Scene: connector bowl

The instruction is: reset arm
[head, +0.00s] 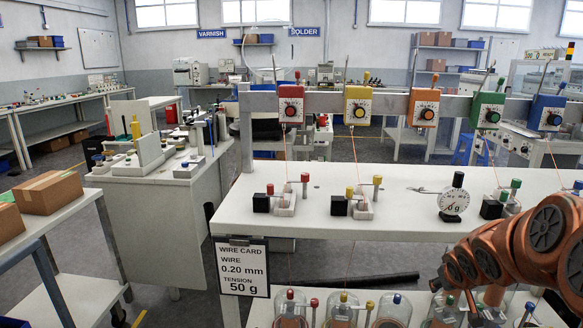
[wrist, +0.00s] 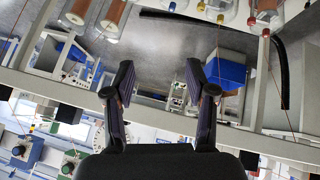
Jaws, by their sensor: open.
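My copper-coloured arm (head: 530,245) reaches in at the right of the head view, in front of the white bench's right part. My gripper (wrist: 160,82) shows in the wrist view, its two dark fingers spread wide apart with nothing between them. The fingertips are not clearly visible in the head view. In the wrist view the bench edge and the floor lie beyond the fingers, and the picture looks upside down.
The white bench (head: 330,180) carries small wire guides and a round 50 g gauge (head: 453,201). Coloured tensioner boxes, including a red one (head: 290,105), hang on a rail above. Glass-covered spools (head: 341,309) stand below. Cardboard boxes (head: 48,191) sit at the left. A black tube (wrist: 283,75) lies below the bench.

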